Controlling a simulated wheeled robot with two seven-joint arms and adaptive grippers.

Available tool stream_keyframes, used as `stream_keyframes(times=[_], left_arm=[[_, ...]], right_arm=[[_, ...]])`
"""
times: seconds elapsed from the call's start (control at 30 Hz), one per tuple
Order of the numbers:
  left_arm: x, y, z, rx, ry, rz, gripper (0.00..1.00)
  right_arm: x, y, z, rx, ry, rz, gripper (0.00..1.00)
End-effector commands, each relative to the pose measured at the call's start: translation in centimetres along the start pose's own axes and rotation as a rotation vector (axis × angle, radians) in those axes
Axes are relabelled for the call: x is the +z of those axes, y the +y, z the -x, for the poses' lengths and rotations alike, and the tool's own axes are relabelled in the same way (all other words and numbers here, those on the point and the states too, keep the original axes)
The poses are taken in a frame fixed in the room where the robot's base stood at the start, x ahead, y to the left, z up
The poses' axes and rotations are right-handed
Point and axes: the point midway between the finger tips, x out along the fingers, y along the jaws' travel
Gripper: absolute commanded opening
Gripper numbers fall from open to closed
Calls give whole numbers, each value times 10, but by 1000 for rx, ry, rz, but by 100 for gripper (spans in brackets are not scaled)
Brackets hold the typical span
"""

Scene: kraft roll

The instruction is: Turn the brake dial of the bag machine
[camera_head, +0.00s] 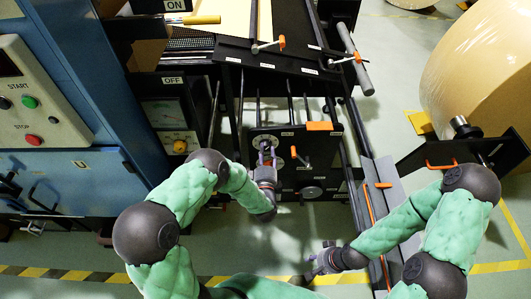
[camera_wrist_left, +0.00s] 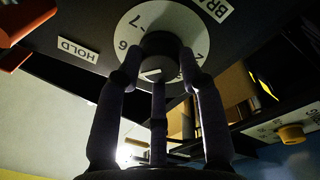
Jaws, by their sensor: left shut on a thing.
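The brake dial (camera_wrist_left: 128,28) is a pale round plate with numbers and a dark central knob, on a dark panel under a partly visible "BRA" label. In the left wrist view my left gripper (camera_wrist_left: 160,58) has its dark fingers closed around the knob. In the head view the dial (camera_head: 266,142) is partly hidden by my left gripper (camera_head: 266,158), which reaches it from below. My right gripper (camera_head: 318,264) hangs low, apart from the machine; its fingers are too small to read.
A "HOLD" label (camera_wrist_left: 78,50) sits beside the dial. An orange-handled lever (camera_head: 299,155) is just right of my left gripper. A blue control cabinet (camera_head: 75,80) stands at left. A large kraft roll (camera_head: 485,65) is at right. Open floor lies below the machine.

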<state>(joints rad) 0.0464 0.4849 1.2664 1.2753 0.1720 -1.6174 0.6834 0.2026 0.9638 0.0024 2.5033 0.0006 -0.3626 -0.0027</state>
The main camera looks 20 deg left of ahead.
Motion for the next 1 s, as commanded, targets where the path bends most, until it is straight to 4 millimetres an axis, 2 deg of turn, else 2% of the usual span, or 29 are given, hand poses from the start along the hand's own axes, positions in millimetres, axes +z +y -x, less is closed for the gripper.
stream_keyframes(times=[1.0], left_arm=[[0,2,-1,-19,76,963,6]], right_arm=[[0,0,0,0,0,0,40]])
